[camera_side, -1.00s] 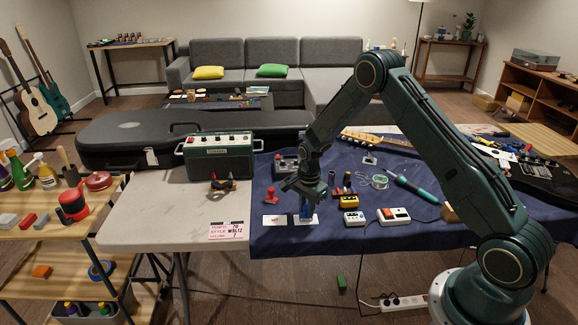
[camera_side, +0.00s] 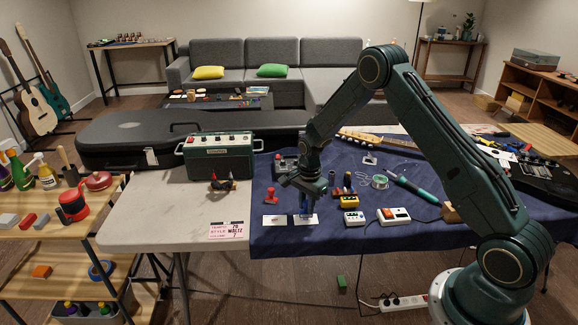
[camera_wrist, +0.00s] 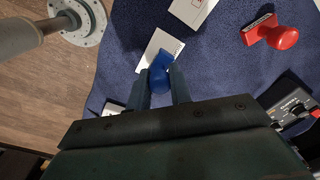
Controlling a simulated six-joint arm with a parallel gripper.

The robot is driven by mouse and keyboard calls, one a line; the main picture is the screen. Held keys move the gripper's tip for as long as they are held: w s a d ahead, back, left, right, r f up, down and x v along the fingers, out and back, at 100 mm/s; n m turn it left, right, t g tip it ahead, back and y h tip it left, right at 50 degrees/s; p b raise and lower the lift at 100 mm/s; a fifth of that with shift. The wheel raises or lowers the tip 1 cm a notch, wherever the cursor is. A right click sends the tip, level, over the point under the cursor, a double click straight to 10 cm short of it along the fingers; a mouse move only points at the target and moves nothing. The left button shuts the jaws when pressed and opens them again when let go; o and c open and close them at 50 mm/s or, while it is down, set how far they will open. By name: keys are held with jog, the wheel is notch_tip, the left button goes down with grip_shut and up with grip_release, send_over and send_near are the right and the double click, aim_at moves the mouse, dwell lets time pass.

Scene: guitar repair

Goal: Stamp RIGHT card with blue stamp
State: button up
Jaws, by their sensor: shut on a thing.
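My gripper (camera_side: 306,200) is shut on the blue stamp (camera_wrist: 159,76) and points down over the right card. The stamp's blue head and base show between my fingers in the wrist view. The white right card (camera_wrist: 152,46) lies flat on the blue cloth, partly covered by the stamp; it also shows in the side view (camera_side: 313,219). I cannot tell whether the stamp touches it or whether it bears a mark. The left card (camera_side: 275,221) lies beside it with a small reddish mark, and shows in the wrist view (camera_wrist: 189,13).
A red stamp (camera_side: 269,196) stands behind the left card; it also shows in the wrist view (camera_wrist: 282,37). Pedals, including a yellow one (camera_side: 349,202) and a white one (camera_side: 354,217), stand to the right. A pink sign (camera_side: 228,231) is at the table's front edge.

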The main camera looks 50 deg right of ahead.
jog(key=shift+r, duration=2.7)
